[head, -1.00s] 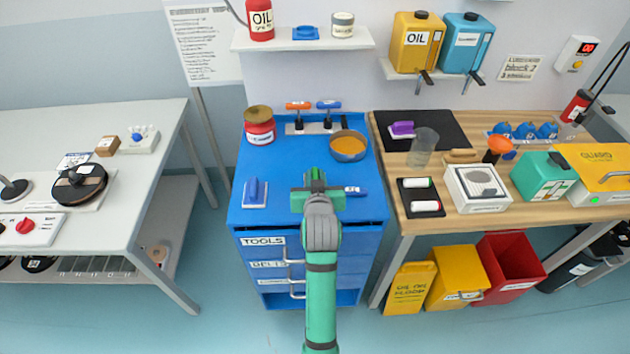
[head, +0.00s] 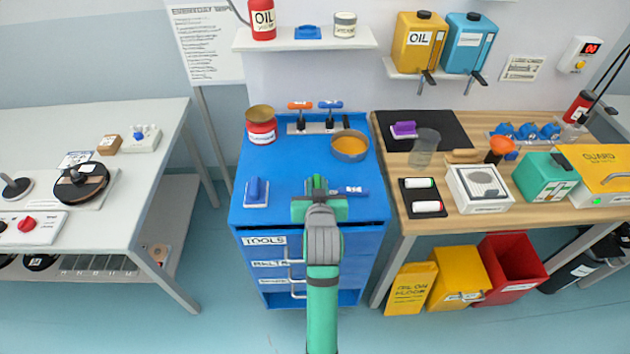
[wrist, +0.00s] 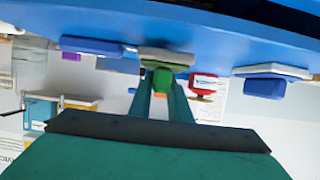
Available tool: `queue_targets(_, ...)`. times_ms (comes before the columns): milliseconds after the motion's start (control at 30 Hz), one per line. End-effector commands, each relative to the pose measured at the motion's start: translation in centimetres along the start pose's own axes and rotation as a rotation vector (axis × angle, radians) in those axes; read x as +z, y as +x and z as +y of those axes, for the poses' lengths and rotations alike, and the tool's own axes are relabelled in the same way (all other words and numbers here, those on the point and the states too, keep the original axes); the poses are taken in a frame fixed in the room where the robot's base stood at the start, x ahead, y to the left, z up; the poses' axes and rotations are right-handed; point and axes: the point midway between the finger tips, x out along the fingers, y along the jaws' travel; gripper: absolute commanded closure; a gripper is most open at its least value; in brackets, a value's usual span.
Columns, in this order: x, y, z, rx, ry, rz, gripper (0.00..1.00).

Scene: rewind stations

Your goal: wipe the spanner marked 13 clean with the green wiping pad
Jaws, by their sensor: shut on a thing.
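My gripper (head: 319,198) is over the front part of the blue cabinet top, with its fingers shut on the green wiping pad (head: 318,183). In the wrist view the pad's green grip (wrist: 163,79) is between the fingers, and its pale base (wrist: 166,56) is at or very near the blue surface; I cannot tell if it touches. A blue-handled tool with a white label (head: 352,191), apparently the spanner, lies just right of the gripper. Its left part is hidden behind my gripper, and its marking is too small to read.
A blue pad (head: 256,190) lies to the left on the cabinet top. A red tin (head: 261,131) and a bowl of orange contents (head: 349,147) stand behind, with a small rack (head: 316,126) of orange and blue handles at the back. The middle of the cabinet top is clear.

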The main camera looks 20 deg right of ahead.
Motion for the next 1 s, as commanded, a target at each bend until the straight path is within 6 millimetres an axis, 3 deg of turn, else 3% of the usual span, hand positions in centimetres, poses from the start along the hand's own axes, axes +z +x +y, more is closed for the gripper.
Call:
queue_targets(467,0.0,-0.7,-0.5,-0.006,-0.003,0.001,1.0)
queue_targets(1000,-4.2,-2.4,-0.4,-0.005,-0.002,0.004,1.0)
